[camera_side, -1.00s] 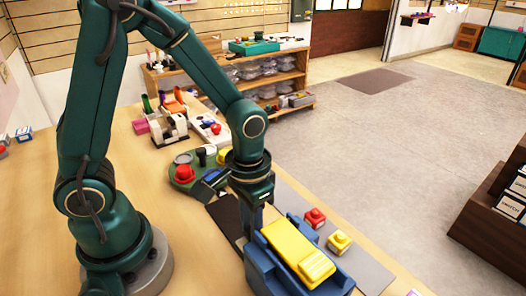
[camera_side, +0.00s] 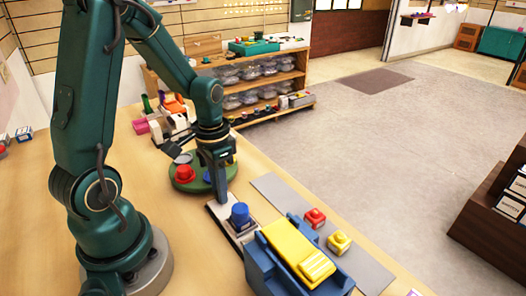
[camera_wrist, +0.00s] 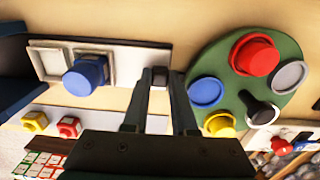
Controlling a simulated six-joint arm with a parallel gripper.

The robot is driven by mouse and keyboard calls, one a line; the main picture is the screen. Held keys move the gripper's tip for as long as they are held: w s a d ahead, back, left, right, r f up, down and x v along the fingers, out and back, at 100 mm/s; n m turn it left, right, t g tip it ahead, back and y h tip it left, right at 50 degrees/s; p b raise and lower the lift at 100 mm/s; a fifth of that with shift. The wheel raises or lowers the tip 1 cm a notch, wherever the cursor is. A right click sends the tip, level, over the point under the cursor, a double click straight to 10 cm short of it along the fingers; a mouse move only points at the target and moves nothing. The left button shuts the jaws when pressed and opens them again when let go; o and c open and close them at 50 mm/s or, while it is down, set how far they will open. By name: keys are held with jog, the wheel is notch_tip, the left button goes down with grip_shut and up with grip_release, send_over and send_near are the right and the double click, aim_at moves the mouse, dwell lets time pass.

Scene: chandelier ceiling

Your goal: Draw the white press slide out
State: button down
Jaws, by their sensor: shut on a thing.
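The white press slide (camera_side: 246,236) sticks out of the blue press (camera_side: 262,270) toward the green disc in the side view. It also shows in the wrist view (camera_wrist: 120,57), with square frames on its top. A blue round piece (camera_side: 240,217) stands upright on it, also seen in the wrist view (camera_wrist: 85,75). My gripper (camera_wrist: 158,88) is shut on the small dark handle (camera_wrist: 160,77) at the slide's outer end. In the side view my gripper (camera_side: 222,198) points down at that end. The press has a yellow top arm (camera_side: 290,245).
A green disc (camera_side: 203,184) with red, blue and other round pieces lies just beyond the slide's handle end. A grey strip (camera_side: 275,190) with a red piece (camera_side: 315,217) and a yellow piece (camera_side: 339,242) lies alongside the press. Bare wood lies between my base and the slide.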

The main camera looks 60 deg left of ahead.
jog(key=shift+w+a, duration=0.1)
jog(key=shift+a, duration=0.25)
jog(key=c, duration=0.7)
grip_release()
jog(key=shift+d, duration=0.1)
jog(key=shift+r, duration=0.1)
jog(key=shift+r, duration=2.55)
notch_tip(320, 180, up, 5)
jog(key=shift+f, duration=0.1)
jog(key=shift+c, duration=0.4)
